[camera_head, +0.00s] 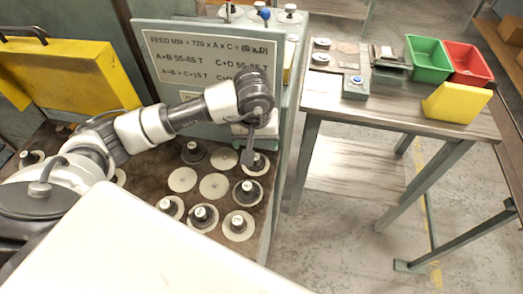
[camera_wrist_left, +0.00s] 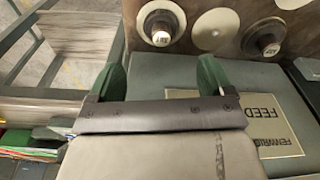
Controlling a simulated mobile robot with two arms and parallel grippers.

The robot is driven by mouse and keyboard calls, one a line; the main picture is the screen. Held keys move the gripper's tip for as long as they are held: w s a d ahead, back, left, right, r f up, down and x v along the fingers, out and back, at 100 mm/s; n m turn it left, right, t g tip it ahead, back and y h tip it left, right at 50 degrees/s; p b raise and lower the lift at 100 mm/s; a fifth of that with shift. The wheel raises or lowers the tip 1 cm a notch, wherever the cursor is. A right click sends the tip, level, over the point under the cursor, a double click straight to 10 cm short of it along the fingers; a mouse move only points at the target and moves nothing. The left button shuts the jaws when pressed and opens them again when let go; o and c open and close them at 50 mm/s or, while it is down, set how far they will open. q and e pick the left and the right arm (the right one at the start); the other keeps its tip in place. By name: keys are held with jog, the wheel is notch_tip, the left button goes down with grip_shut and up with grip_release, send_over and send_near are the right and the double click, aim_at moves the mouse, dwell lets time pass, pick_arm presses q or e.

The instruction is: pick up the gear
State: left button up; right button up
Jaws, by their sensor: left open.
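Several gears, pale discs with dark hubs and white-topped labels, stand on the brown bench top in the head view, among them one at the front (camera_head: 238,226), one beside it (camera_head: 204,217) and one farther right (camera_head: 246,192). Another gear (camera_head: 257,163) is partly hidden by my left gripper (camera_head: 248,157), which hangs above the bench's right part. In the left wrist view my left gripper (camera_wrist_left: 160,75) has its green fingers apart with nothing between them. Two gears, one at top centre (camera_wrist_left: 161,24) and one at right (camera_wrist_left: 267,42), lie beyond the fingers. Their labels are too small to read surely.
Flat bare discs (camera_head: 214,186) lie among the gears. A sign board (camera_head: 200,60) stands behind them, with a yellow panel (camera_head: 62,75) to its left.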

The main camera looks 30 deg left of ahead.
pick_arm(q)
send_over(255, 167)
notch_tip(255, 167, down, 4)
jog(key=shift+f, duration=0.1)
jog(key=shift+w+a+f+p, duration=0.1)
jog(key=shift+w+f+p, duration=0.15)
jog(key=shift+p, duration=0.15)
jog(key=f, duration=0.1)
jog(key=f+p, duration=0.1)
jog(key=f, duration=0.1)
jog(key=shift+w+a+f, duration=0.15)
jog(key=shift+w+f, duration=0.1)
jog(key=shift+w, duration=0.15)
jog(key=shift+w+a+f, duration=0.1)
jog(key=shift+f, duration=0.5)
jog(key=c, duration=1.1)
pick_arm(e)
jog(key=shift+s+r, duration=1.1)
jog(key=shift+r, duration=0.1)
